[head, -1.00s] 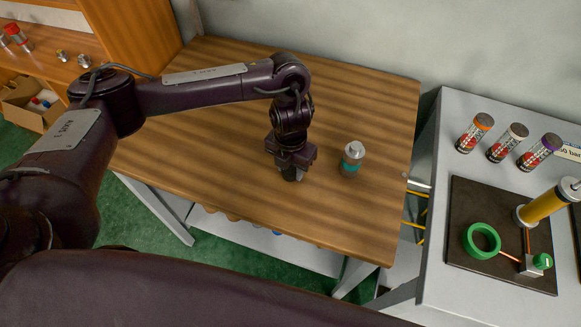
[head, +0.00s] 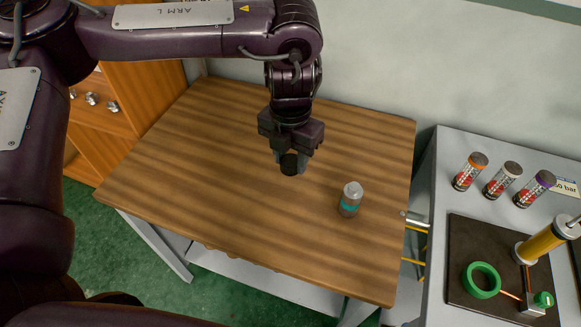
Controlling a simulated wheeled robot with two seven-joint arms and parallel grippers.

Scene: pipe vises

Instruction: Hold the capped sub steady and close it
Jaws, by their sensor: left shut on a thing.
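A small silver sub (head: 350,199) with a teal band and a pale top stands upright on the wooden table (head: 210,160), right of its middle. My left gripper (head: 293,164) points down over the table, to the left of the sub and apart from it. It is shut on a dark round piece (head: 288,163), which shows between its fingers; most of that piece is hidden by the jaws. My right gripper is not in view.
A grey bench at the right bears three capped canisters (head: 502,179), a dark plate with a green ring (head: 482,280), and a yellow cylinder (head: 541,241). A wooden shelf with small metal parts (head: 92,99) stands at the left. The tabletop around the sub is clear.

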